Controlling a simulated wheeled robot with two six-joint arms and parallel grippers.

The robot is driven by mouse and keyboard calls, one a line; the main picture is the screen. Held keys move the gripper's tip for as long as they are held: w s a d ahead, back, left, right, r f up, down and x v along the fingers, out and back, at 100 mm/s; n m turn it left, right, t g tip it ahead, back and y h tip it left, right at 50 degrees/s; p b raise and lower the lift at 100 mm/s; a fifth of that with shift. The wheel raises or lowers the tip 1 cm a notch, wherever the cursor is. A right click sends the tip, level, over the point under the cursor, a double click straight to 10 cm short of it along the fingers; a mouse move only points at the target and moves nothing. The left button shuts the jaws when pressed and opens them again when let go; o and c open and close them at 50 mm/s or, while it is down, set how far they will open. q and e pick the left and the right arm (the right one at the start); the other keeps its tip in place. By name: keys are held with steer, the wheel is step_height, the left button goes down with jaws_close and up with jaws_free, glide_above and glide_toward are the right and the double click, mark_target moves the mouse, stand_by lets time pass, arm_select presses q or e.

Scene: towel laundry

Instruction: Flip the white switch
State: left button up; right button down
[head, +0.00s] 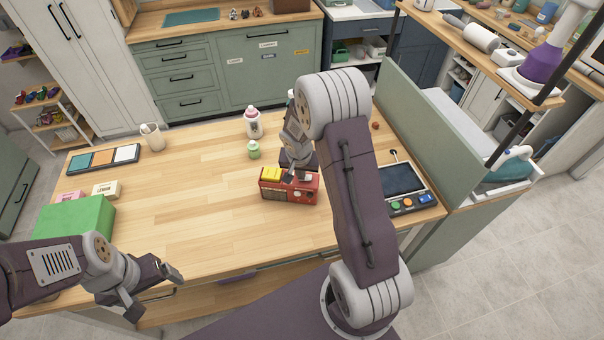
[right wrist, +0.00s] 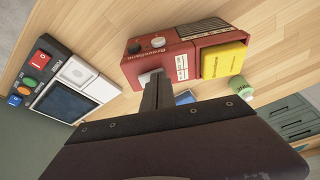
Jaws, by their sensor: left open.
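A red box-shaped device (head: 290,191) with a yellow block on top stands on the wooden table. It also shows in the right wrist view (right wrist: 150,55), with a dark knob and a grey knob. A small white part (right wrist: 150,77), possibly the white switch, sits at its edge by my fingertips; contact is unclear. My right gripper (right wrist: 156,88) is over the device, its fingers together with nothing visible between them. A control panel (head: 407,188) at the table's right has a dark screen, coloured buttons and a white plate (right wrist: 77,72). My left gripper (head: 152,286) is open and empty at the table's front left.
A pink-and-white bottle (head: 253,124) and a small green bottle (head: 254,150) stand behind the red device. A green box (head: 76,221) is at the left. The table's middle left is clear.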

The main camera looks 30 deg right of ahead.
mark_target(306, 179)
steer(key=shift+s+d+f, duration=0.1)
steer(key=shift+s+d, duration=0.05)
steer(key=shift+s, duration=0.1)
steer(key=shift+s+d, duration=0.2)
steer(key=shift+d, duration=0.3)
step_height(306, 179, up, 5)
steer(key=p, duration=0.4)
steer(key=shift+w+f, duration=0.15)
steer(key=shift+f, duration=0.05)
steer(key=b+v, duration=0.2)
steer(key=v, duration=0.7)
steer(key=shift+a+r, duration=0.25)
steer(key=shift+r, duration=0.1)
